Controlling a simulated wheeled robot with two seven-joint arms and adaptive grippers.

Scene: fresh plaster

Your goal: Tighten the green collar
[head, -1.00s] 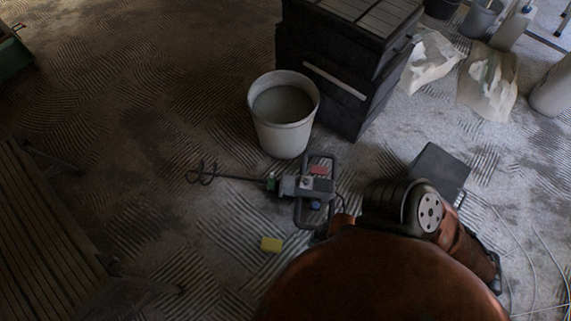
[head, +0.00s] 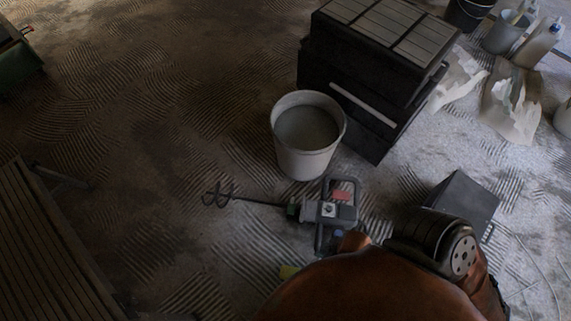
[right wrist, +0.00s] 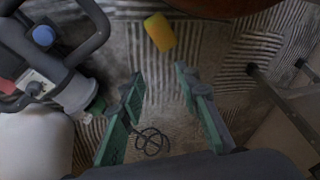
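The green collar (head: 292,209) sits on the mixing drill (head: 330,210), between the grey body and the whisk shaft (head: 250,201). The drill lies on the floor. In the right wrist view the collar (right wrist: 97,107) is left of my right gripper (right wrist: 158,80), close to its left finger and partly hidden by it. That gripper has green fingers wide apart with nothing between them; the whisk (right wrist: 152,142) shows beyond the gap. In the head view my brown arm hides the right gripper. My left gripper is not in view.
A bucket (head: 306,165) of grey mix stands just behind the drill, with black stacked boxes (head: 350,95) behind it. A yellow sponge (right wrist: 160,32) lies on the floor near the gripper. A dark box (head: 462,200) is at right, and a slatted platform (head: 50,250) at left.

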